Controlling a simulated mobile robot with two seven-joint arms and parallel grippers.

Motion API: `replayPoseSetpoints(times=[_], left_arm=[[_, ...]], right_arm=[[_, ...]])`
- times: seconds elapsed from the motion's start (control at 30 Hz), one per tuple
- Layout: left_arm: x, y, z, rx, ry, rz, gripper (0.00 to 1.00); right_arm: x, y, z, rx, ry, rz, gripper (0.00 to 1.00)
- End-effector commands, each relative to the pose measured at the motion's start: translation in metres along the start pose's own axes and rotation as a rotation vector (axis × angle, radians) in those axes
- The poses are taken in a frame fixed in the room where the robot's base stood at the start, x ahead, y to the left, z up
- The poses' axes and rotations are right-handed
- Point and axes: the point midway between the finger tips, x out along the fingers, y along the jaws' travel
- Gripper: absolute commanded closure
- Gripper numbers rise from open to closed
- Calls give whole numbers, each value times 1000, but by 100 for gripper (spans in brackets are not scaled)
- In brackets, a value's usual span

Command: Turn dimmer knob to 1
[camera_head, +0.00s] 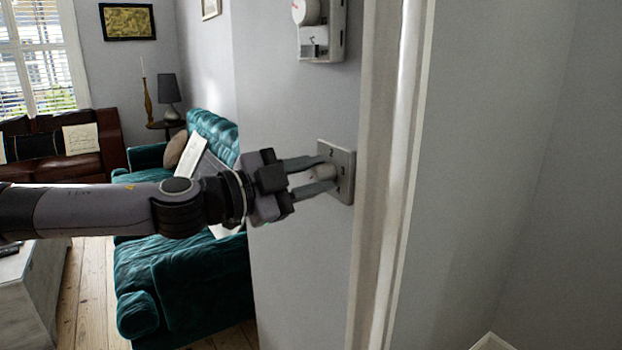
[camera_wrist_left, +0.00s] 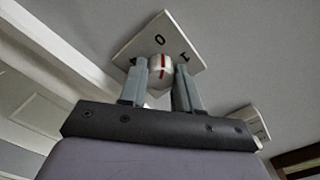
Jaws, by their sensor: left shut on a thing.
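The dimmer knob (camera_head: 322,173) sticks out from a light square wall plate (camera_head: 346,158). In the left wrist view the knob (camera_wrist_left: 158,71) is whitish with a red line, which points roughly at a mark that looks like 0 on the plate (camera_wrist_left: 170,24). A mark that looks like 1 is to the right of it, and another mark on the left is partly hidden by a finger. My left gripper (camera_head: 328,172) is shut on the knob, one finger on each side. It also shows in the left wrist view (camera_wrist_left: 160,67). My right gripper is out of view.
A white wall device (camera_head: 335,30) is mounted above the plate. A white door frame (camera_head: 385,180) stands just right of it. A teal sofa (camera_head: 185,270) is behind my left arm, and a brown sofa (camera_head: 65,160) is farther back.

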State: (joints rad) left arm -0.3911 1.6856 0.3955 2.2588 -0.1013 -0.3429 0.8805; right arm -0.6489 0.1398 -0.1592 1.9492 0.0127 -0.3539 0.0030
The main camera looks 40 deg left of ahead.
Motion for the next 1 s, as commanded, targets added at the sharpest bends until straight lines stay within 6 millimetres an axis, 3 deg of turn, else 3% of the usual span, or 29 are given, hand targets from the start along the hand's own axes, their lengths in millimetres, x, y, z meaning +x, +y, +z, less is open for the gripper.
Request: replayPoseSetpoints(times=[1.0], left_arm=[[0,-1,1,873,-2,-3,98]], right_arm=[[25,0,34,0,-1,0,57]])
